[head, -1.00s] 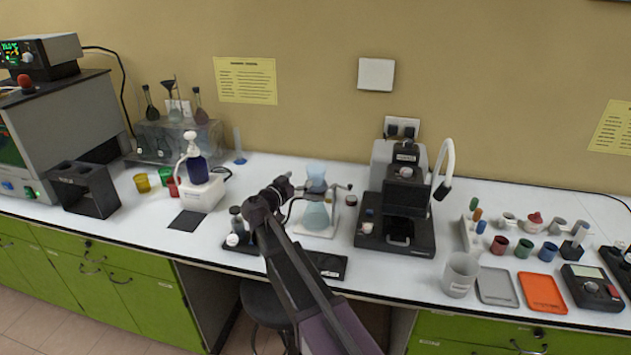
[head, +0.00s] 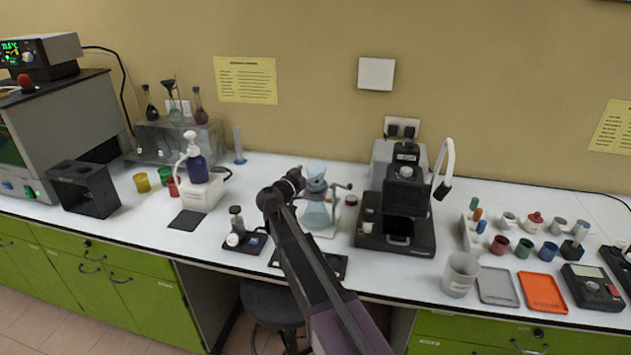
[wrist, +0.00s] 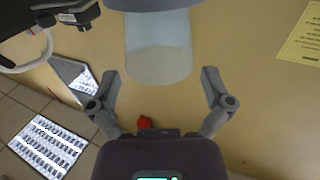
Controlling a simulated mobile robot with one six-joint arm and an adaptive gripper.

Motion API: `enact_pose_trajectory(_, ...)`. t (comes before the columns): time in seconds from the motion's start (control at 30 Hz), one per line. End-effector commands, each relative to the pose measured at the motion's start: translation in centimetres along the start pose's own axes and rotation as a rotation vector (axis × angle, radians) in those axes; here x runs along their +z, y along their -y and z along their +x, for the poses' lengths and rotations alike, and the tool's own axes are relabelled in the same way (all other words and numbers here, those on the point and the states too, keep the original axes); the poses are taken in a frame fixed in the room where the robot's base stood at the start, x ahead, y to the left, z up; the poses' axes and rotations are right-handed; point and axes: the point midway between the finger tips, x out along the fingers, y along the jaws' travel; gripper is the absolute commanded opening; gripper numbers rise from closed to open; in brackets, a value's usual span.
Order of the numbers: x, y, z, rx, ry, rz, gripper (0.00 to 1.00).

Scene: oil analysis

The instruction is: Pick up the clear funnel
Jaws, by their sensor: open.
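The clear funnel (head: 315,172) sits upright above a pale blue flask (head: 316,214) on a white stand, mid-bench in the head view. In the wrist view, a translucent pale cylinder (wrist: 160,55), apparently the funnel, lies ahead of and between my two spread fingers. My gripper (wrist: 160,77) is open with nothing held. In the head view my gripper (head: 316,186) is at the funnel's left and lower side. Whether a finger touches the funnel I cannot tell. The fingers are small and partly merge with the funnel there.
A black microscope-like instrument (head: 400,205) stands close to the right of the flask stand. A small dark device (head: 243,236) is left of my arm. A white pump unit with a dark bottle (head: 197,172) is farther left. Cups and trays fill the right side.

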Motion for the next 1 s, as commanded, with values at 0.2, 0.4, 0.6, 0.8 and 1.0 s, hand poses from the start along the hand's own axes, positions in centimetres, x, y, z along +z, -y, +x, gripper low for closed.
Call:
enact_pose_trajectory(0.2,0.1,0.0,2.5,0.001,0.000,0.000,1.00)
enact_pose_trajectory(0.4,0.1,0.0,3.0,-0.001,0.000,0.000,1.00)
enact_pose_trajectory(0.6,0.1,0.0,3.0,-0.001,0.000,0.000,1.00)
enact_pose_trajectory(0.8,0.1,0.0,2.9,-0.001,0.000,0.000,1.00)
enact_pose_trajectory(1.0,0.1,0.0,2.9,-0.001,0.000,0.000,0.61)
